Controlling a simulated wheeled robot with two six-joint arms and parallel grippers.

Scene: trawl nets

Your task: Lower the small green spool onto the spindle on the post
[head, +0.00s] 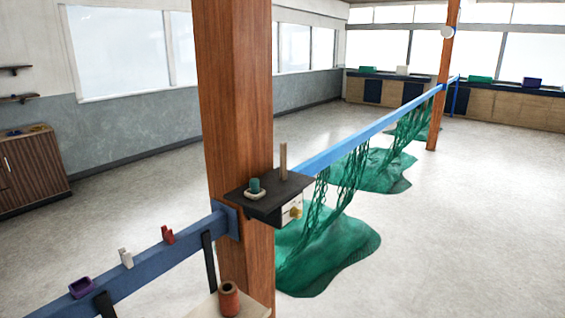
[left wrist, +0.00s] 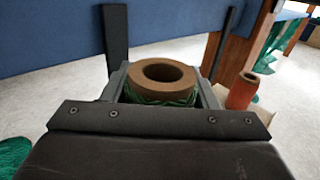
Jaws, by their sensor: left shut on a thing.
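The small green spool (left wrist: 160,98) shows in the left wrist view, upright, with a brown ring-shaped top and a dark hole. My left gripper (left wrist: 162,88) is shut on it, with a finger on each side. The spindle (head: 283,161), a thin upright wooden peg, stands on the dark shelf (head: 293,179) fixed to the brown wooden post (head: 233,90) in the head view. The spindle is bare. My left gripper and the green spool are outside the head view, and the spindle does not show in the left wrist view. My right gripper is in neither view.
A teal spool (head: 255,185) sits on the shelf beside the spindle. A red-brown spool (head: 229,299) stands on a pale ledge below; it also shows in the left wrist view (left wrist: 242,91). A blue beam (head: 145,276) carries small items. Green nets (head: 325,240) hang right of the post.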

